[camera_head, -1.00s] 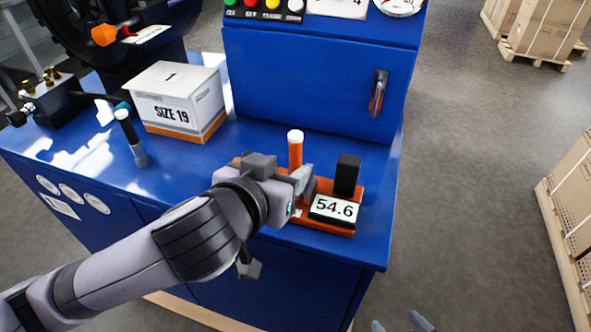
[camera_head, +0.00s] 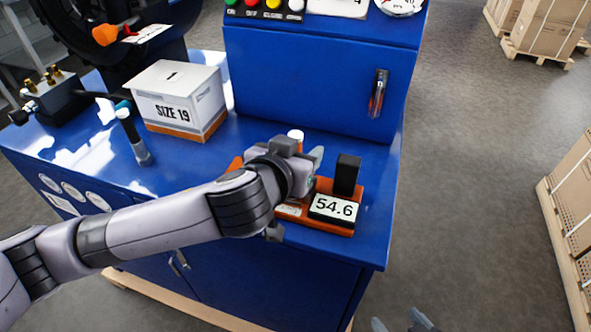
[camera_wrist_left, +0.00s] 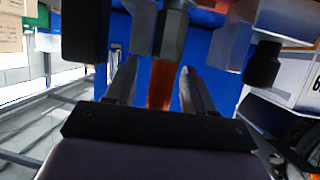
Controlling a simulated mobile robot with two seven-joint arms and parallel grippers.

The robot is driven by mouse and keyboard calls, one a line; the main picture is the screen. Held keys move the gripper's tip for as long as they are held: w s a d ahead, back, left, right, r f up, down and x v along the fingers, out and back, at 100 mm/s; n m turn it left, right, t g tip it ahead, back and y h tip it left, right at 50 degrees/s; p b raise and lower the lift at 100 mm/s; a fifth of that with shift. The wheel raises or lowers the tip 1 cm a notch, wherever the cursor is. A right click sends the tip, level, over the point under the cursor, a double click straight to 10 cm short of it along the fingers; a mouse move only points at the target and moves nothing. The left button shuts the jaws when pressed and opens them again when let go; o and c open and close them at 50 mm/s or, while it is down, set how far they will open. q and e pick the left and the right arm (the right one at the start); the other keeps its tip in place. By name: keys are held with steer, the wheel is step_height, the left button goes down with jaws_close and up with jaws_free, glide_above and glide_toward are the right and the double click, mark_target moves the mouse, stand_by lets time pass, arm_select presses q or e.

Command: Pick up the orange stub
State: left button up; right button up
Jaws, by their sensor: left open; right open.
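The orange stub (camera_head: 296,135) stands upright at the orange gauge base (camera_head: 325,187). My left gripper (camera_head: 303,150) is open at the stub, low over the base. In the left wrist view the orange stub (camera_wrist_left: 160,85) lies between the two open fingers (camera_wrist_left: 158,88), with a gap visible on each side. A grey piece covers its upper part there. My right gripper (camera_head: 402,323) is open and empty at the bottom edge, away from the bench.
The gauge has a black block (camera_head: 346,174) and a display (camera_head: 334,208) reading 54.6, close right of my left gripper. A "SIZE 19" box (camera_head: 178,108) and a dark blue-topped stub (camera_head: 133,137) are left. The blue cabinet (camera_head: 300,75) rises behind.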

arm_select(q)
jaws_close()
stand_by(0.3)
